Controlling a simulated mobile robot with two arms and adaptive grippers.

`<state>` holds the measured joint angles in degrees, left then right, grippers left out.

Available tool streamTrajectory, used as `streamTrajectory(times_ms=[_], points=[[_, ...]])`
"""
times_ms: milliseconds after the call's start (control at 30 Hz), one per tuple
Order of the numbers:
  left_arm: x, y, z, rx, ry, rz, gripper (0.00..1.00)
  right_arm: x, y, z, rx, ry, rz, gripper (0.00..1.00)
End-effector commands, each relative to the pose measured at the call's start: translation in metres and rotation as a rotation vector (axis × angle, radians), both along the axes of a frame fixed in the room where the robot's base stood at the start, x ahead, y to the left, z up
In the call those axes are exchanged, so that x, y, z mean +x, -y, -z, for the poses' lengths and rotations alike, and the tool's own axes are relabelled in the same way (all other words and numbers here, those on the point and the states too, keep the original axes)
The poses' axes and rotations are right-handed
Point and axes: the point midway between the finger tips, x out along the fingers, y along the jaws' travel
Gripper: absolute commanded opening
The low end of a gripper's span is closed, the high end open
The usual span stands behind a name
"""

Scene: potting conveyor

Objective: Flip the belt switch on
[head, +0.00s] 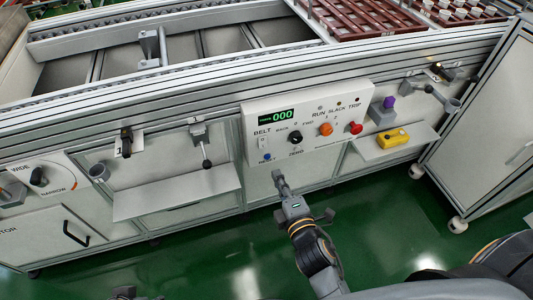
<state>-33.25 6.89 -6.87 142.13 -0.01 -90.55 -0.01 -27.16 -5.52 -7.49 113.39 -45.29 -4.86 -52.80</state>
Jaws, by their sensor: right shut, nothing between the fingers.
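The belt switch (262,143) is a small pale switch under the word BELT, at the left of the white control panel (340,98). Its position is too small to read. My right gripper (279,179) is shut and empty. In the picture its tips are below the panel's lower left part, under the switch and apart from it. A dark piece at the bottom left edge looks like part of my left gripper (125,293); its fingers cannot be made out.
Shelves (175,193) jut out on both sides. A yellow device (393,138) lies on the right shelf.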

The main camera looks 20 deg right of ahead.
Motion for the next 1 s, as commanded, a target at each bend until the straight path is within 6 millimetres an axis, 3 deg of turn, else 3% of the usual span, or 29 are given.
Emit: streamTrajectory(times_ms=[333,500,700,1000], points=[[0.0,0.0,0.01,0.0,-0.001,0.0,0.4,0.068,-0.002,0.009,0.0,0.002,-0.001,0.0],[0.015,0.004,0.009,-0.014,0.069,0.005,0.4,0.089,-0.003,0.012,0.001,-0.001,0.0,0.0],[0.029,0.009,0.005,-0.027,0.129,0.01,0.4,0.099,-0.003,0.013,0.0,-0.001,0.0,0.0],[0.029,0.009,0.004,-0.027,0.133,0.011,0.4,0.1,-0.003,0.013,0.001,-0.001,0.0,0.0]])
